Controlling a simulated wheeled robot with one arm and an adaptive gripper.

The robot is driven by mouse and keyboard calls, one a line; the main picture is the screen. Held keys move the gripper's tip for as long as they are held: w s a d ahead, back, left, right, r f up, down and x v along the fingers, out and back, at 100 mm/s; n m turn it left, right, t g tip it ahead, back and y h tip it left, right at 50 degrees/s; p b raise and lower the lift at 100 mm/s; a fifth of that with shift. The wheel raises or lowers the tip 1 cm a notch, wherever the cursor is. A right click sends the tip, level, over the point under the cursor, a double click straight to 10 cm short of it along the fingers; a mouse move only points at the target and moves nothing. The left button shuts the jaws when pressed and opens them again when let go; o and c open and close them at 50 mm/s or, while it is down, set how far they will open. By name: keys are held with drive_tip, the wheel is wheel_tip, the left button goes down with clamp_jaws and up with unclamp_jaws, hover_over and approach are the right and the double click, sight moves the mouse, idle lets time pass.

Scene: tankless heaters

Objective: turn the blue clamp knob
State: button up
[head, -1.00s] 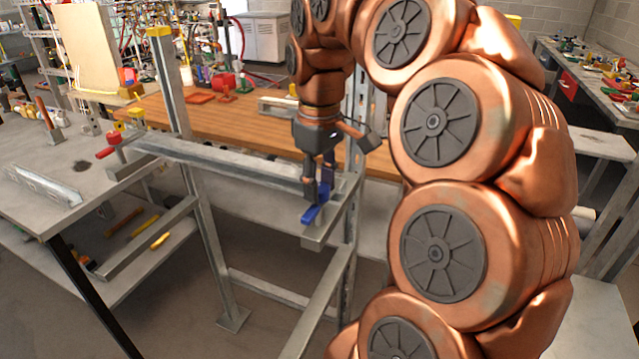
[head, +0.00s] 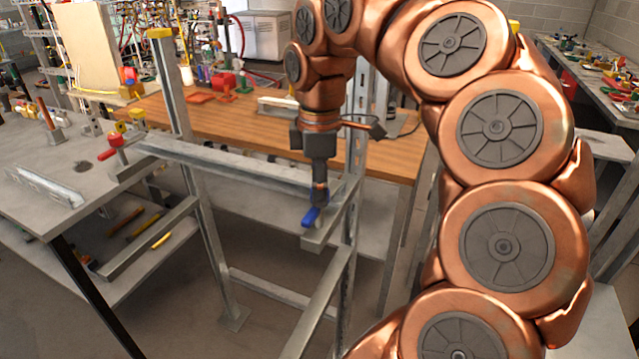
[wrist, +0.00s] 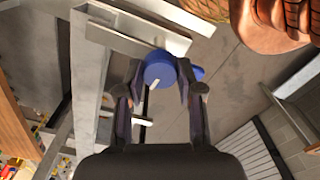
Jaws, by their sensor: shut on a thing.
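The blue clamp knob (head: 311,217) sits on the end of a grey metal bracket (head: 318,240) on the steel frame. In the wrist view the knob (wrist: 160,70) is a round blue hub with a blue lobe to its right and a pale mark on its face. My gripper (head: 319,200) points down over the knob from above. In the wrist view its two fingers (wrist: 158,90) stand on either side of the knob, shut on it. In the head view the fingers line up one behind the other and hide part of the knob.
The steel frame has an upright post (head: 185,130) on the left and a horizontal rail (head: 235,165). A red-handled clamp (head: 115,142) stands at the left bench. A wooden workbench (head: 240,120) lies behind. Open floor shows below the frame.

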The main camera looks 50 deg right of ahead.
idle(0.5)
drive_tip(key=o, duration=1.2)
drive_tip(key=shift+c, duration=0.2)
drive_tip(key=shift+r, duration=2.55)
drive_tip(key=shift+s+d+r, duration=0.1)
drive_tip(key=shift+r, duration=1)
drive_tip(key=shift+r, duration=0.1)
